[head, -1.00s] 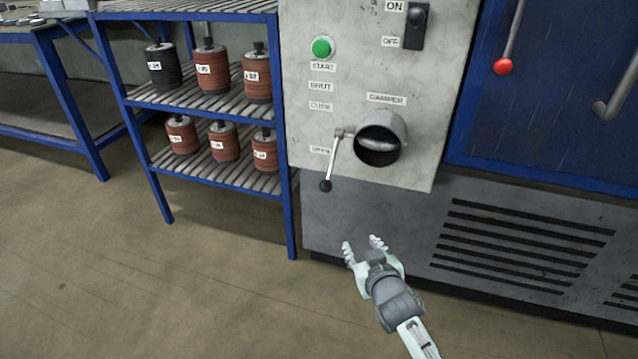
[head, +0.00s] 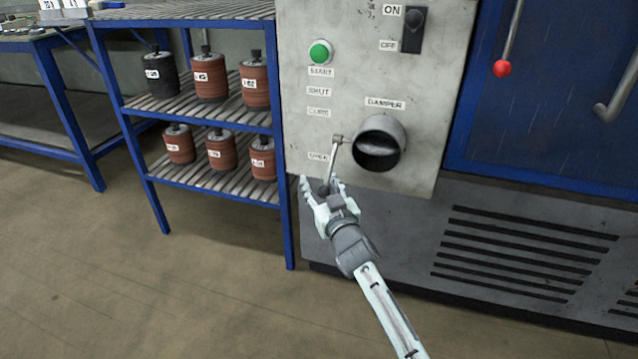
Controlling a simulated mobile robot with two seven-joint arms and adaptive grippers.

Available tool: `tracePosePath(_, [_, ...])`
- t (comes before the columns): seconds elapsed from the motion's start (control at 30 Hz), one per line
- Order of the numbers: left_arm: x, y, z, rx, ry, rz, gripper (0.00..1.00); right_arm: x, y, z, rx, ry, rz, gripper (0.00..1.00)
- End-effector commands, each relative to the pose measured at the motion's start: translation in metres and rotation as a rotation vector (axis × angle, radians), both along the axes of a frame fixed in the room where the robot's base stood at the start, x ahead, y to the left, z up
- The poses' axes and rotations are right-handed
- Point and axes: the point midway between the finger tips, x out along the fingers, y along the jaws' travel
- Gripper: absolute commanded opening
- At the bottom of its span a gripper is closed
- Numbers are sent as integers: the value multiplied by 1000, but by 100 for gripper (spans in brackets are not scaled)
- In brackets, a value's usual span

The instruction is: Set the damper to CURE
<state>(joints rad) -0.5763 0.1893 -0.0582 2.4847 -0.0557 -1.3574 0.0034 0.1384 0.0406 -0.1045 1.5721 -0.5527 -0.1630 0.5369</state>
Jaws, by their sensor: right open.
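The damper (head: 379,140) is a round grey pipe stub with a dark mouth on the pale control panel, under a DAMPER label. Its thin lever (head: 333,160) hangs down and slightly left from the pivot, beside the lowest label, which reads like OPEN (head: 317,156). The CURE label (head: 318,113) is above that, and the SHUT label (head: 319,91) is higher still. My right gripper (head: 321,184) is open at the lever's lower end, with the dark knob between its fingers; I cannot tell whether they touch it. My left gripper is not in view.
A green START button (head: 320,53) and an ON/OFF switch (head: 413,29) are higher on the panel. A blue rack (head: 200,107) with several disc stacks stands close on the left. A red-knobbed handle (head: 502,68) hangs on the blue door at right.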

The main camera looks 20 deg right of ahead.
Motion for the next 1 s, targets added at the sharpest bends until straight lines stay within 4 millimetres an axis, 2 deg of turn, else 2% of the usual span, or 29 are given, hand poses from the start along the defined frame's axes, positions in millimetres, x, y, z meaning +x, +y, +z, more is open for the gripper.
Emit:
tracePosePath(0.23, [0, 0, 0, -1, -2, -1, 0, 1, 0, 0, -1, 0, 0, 42])
tracePosePath(0.57, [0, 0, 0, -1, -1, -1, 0, 0, 0, 0, -1, 1, 0, 1])
tracePosePath(1.0, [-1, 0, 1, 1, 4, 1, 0, 1, 0, 0, 0, 3, 0, 0])
